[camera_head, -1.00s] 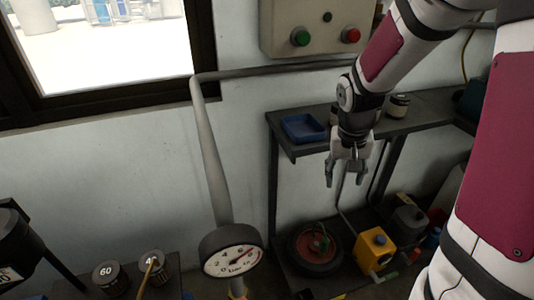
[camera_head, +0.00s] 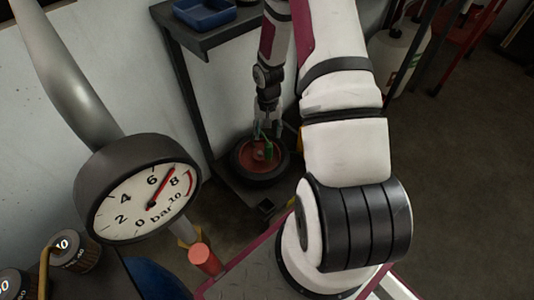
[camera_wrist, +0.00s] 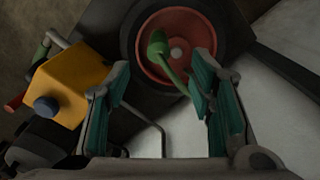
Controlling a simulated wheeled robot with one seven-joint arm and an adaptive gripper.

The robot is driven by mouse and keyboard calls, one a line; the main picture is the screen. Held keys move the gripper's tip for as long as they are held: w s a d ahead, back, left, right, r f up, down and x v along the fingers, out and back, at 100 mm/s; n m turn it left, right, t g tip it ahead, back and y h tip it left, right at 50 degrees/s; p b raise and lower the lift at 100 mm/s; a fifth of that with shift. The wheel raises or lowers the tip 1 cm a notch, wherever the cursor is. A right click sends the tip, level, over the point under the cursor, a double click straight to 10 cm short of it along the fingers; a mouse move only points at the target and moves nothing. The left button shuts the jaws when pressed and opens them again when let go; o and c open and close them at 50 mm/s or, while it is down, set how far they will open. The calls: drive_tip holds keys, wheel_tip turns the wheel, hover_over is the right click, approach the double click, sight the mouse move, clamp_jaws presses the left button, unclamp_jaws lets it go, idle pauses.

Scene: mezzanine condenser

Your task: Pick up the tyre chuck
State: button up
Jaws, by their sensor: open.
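The tyre chuck appears to be the green piece (camera_head: 268,150) with a rounded head and thin stem, lying on the red-hubbed wheel (camera_head: 246,172) on the lower shelf. In the wrist view its green head (camera_wrist: 157,42) lies over the red hub, left of a pale hub centre, and its stem runs down toward the right finger. My gripper (camera_head: 267,128) is open just above the wheel. In the wrist view my gripper (camera_wrist: 160,80) has the chuck's head ahead of its fingers, and the stem's lower end is partly hidden by the right finger.
A yellow box with a blue knob (camera_wrist: 68,82) stands close left of my fingers in the wrist view. The upper shelf (camera_head: 203,40) with a blue tray (camera_head: 204,12) overhangs the wheel's left. A large pressure gauge (camera_head: 140,195) stands at front left. Open floor (camera_head: 465,180) lies right.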

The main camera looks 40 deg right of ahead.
sight(269, 145)
wheel_tip(269, 145, down, 6)
drive_tip(key=shift+f+b, duration=0.1)
drive_tip(key=shift+b, duration=0.75)
drive_tip(key=shift+w+d+f+b, duration=0.15)
drive_tip(key=shift+f+b, duration=0.55)
drive_tip(key=shift+f, duration=0.6)
drive_tip(key=shift+d+f+b, duration=0.15)
drive_tip(key=shift+f+b, duration=0.5)
drive_tip(key=shift+f, duration=0.65)
drive_tip(key=shift+r, duration=0.1)
clamp_jaws()
